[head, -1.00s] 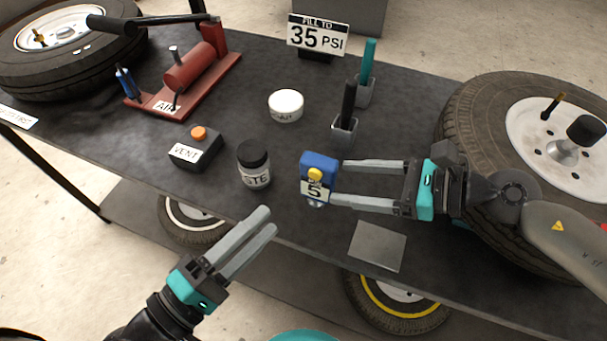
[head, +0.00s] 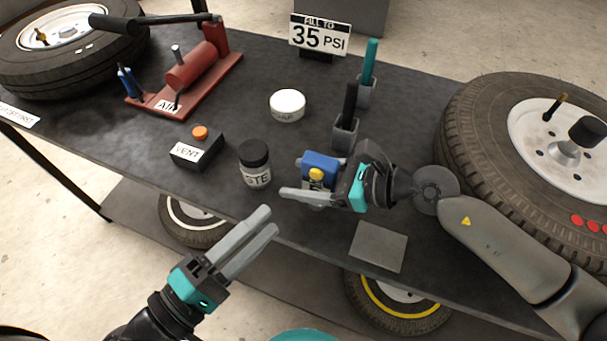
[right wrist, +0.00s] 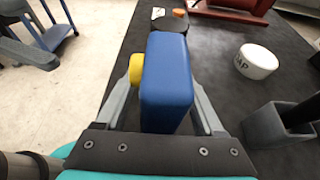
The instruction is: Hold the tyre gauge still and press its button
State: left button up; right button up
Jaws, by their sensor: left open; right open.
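The tyre gauge (head: 318,163) is a blue block with a yellow button (head: 316,175) on its front face, standing upright near the table's front. My right gripper (head: 294,179) is open, with one finger in front of the gauge and the other behind it. The near finger crosses below the button and covers the gauge's lower front. In the right wrist view, the gauge (right wrist: 167,80) sits between the fingers, with the yellow button (right wrist: 136,68) on its left side. My left gripper (head: 268,221) is open and empty, apart from the gauge at its lower left.
A dark paste jar (head: 254,164) and a VENT box (head: 197,150) with an orange button stand left of the gauge. Two holders (head: 345,136) stand behind it. A grey plate (head: 378,246) lies in front. A large tyre (head: 480,130) is at right.

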grip_shut()
jog(key=c, duration=0.6)
grip_release()
grip_shut()
dwell(0.5)
pick_arm(q)
grip_shut()
dwell(0.4)
dwell(1.3)
